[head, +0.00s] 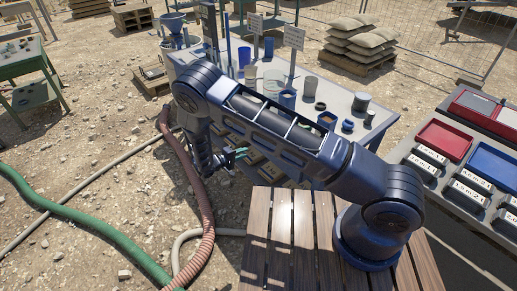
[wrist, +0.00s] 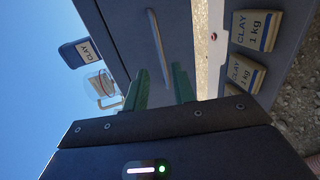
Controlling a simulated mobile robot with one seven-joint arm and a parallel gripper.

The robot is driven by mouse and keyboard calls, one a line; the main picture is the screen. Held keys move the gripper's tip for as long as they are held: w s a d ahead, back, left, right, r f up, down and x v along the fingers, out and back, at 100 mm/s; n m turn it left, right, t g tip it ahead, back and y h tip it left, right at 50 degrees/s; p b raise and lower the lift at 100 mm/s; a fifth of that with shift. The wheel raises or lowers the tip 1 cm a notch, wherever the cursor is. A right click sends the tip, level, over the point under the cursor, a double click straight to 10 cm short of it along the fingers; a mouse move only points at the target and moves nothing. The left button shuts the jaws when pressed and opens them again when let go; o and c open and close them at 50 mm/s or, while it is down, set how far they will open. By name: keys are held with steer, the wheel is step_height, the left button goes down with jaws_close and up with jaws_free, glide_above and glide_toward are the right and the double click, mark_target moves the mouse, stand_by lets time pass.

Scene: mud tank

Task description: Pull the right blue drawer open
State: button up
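In the wrist view a dark blue-grey drawer front (wrist: 130,28) fills the upper middle, with a long pale bar handle (wrist: 158,45) on it. My gripper (wrist: 160,72) is open, its two green fingers pointing at this front. The lower end of the handle shows between the fingertips; I cannot tell whether the fingers reach around it. The drawer looks shut. In the head view my gripper (head: 238,154) is low at the front of the worktable (head: 350,122), and my arm hides most of the drawer fronts.
Clay packs (wrist: 257,28) lie beside the drawer front in the wrist view. Cups and jars crowd the worktable. A red-brown hose (head: 190,180) crosses the ground left of my gripper.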

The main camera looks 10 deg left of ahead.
steer(key=x, duration=1)
steer(key=shift+w+d, duration=0.25)
jaws_close()
